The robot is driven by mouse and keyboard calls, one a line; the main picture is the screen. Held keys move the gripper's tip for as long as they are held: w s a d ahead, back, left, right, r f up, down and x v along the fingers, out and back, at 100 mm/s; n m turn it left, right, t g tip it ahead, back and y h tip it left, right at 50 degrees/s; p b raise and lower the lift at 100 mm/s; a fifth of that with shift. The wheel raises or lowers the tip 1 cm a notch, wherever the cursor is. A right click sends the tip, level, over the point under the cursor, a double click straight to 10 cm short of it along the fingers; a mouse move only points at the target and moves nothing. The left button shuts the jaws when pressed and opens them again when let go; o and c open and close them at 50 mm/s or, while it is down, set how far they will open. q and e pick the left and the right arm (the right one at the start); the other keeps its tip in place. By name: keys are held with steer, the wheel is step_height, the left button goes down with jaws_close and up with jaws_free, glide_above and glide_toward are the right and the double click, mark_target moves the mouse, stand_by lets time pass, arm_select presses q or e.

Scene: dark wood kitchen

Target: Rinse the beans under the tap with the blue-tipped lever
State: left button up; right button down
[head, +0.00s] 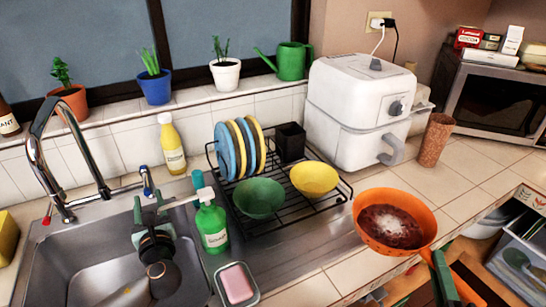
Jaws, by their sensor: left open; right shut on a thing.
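The chrome tap (37,150) arches over the left side of the sink. The blue-tipped lever (147,182) stands at its base on the right; a red-tipped lever (47,214) is on the left. My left gripper (149,211) is open over the sink, fingers pointing toward the blue-tipped lever and just below it in the picture; I cannot tell whether they touch. Dark red beans (391,226) lie in an orange bowl (369,241) at the counter's right front.
A black drying rack (300,208) holds plates and bowls. A white air fryer (345,115) and brown cup (435,140) stand behind the orange bowl.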

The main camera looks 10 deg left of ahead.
mark_target(145, 176)
arm_select(q)
steer(key=x, duration=0.9)
steer(key=shift+w+a, duration=0.2)
jaws_close()
steer(key=shift+d, duration=0.1)
stand_by(1.0)
